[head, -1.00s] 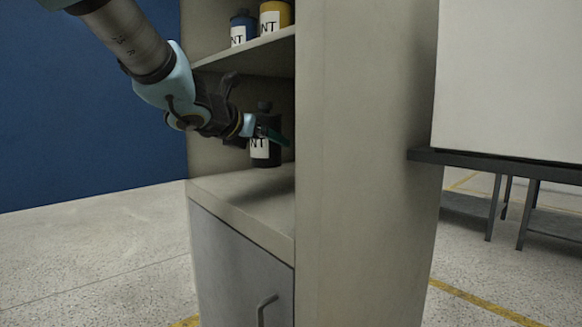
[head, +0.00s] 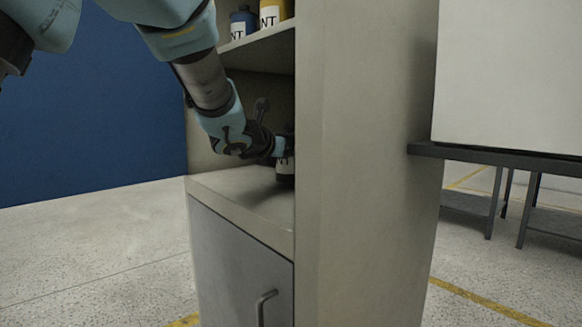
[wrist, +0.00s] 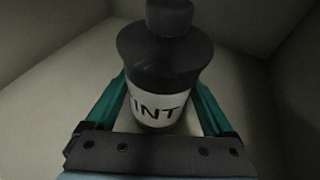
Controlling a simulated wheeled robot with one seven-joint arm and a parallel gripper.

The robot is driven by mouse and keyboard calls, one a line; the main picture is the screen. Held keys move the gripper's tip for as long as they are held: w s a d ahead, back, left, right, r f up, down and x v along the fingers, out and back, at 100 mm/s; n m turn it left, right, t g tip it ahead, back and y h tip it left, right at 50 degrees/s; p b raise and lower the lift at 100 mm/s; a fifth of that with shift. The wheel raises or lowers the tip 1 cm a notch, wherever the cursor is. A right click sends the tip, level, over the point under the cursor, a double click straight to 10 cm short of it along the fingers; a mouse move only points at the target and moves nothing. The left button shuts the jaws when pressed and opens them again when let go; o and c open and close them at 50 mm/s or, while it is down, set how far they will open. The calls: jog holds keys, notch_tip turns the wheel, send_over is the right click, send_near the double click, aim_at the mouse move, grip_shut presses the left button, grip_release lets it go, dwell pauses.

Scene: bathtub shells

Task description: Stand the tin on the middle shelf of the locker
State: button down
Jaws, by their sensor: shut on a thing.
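The tin is a dark, bottle-shaped container with a dark cap and a white label. In the wrist view the tin (wrist: 160,60) stands upright between my gripper's two green fingers (wrist: 160,112), which are shut on it. In the head view the tin (head: 286,168) is partly hidden by my gripper (head: 280,148) and the locker's side wall. It is inside the open compartment of the locker (head: 365,150), above the middle shelf (head: 230,186). Its base looks at or very near the shelf surface; I cannot tell whether it touches.
A blue tin (head: 243,24) and a yellow tin (head: 274,12) stand on the upper shelf (head: 262,48), above my gripper. A grey door (head: 240,262) closes the lower locker. The left part of the middle shelf is clear. A dark table (head: 490,160) stands at right.

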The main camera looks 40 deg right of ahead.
jog(key=shift+d+f, duration=0.25)
jog(key=shift+f, duration=0.3)
grip_release()
jog(key=shift+f, duration=0.1)
jog(key=v, duration=1.2)
jog(key=shift+s+b, duration=0.1)
jog(key=shift+b, duration=0.2)
